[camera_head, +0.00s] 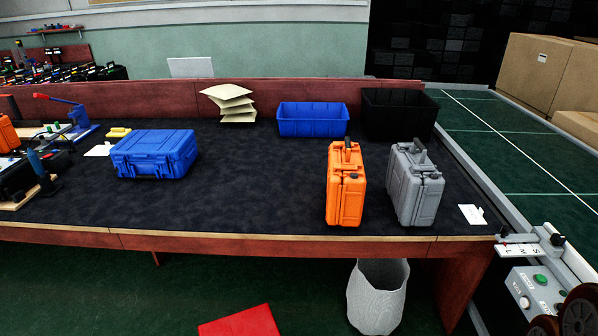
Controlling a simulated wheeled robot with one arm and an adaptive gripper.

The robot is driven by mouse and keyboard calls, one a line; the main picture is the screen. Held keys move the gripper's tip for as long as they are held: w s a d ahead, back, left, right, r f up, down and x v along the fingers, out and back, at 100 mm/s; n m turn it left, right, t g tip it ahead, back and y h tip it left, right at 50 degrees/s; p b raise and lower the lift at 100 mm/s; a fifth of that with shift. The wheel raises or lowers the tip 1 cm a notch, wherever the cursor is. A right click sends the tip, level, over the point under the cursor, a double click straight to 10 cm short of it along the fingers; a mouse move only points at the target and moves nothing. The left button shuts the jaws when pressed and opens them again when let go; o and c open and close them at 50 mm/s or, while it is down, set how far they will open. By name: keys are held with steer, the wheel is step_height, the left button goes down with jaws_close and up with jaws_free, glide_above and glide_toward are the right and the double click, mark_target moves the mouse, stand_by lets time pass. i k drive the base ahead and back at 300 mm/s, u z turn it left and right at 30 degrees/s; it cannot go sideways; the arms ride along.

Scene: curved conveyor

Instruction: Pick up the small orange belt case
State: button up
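An orange case (345,192) stands upright on the dark bench top (250,205), right of centre and close to the front edge. Its handle is on top and its narrow side faces me. Part of another orange object (7,134) shows at the left picture edge, cut off by the frame. My gripper is not in view, and nothing is seen touching the orange case.
A grey case (414,187) stands close to the right of the orange one. Behind are a blue bin (312,119) and a black bin (400,113). A blue case (153,154) lies at left. The bench middle is clear. A white basket (378,297) stands below.

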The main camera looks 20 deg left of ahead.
mark_target(346, 182)
steer(key=u, duration=0.95)
steer(key=i, duration=0.85)
steer(key=u, duration=1)
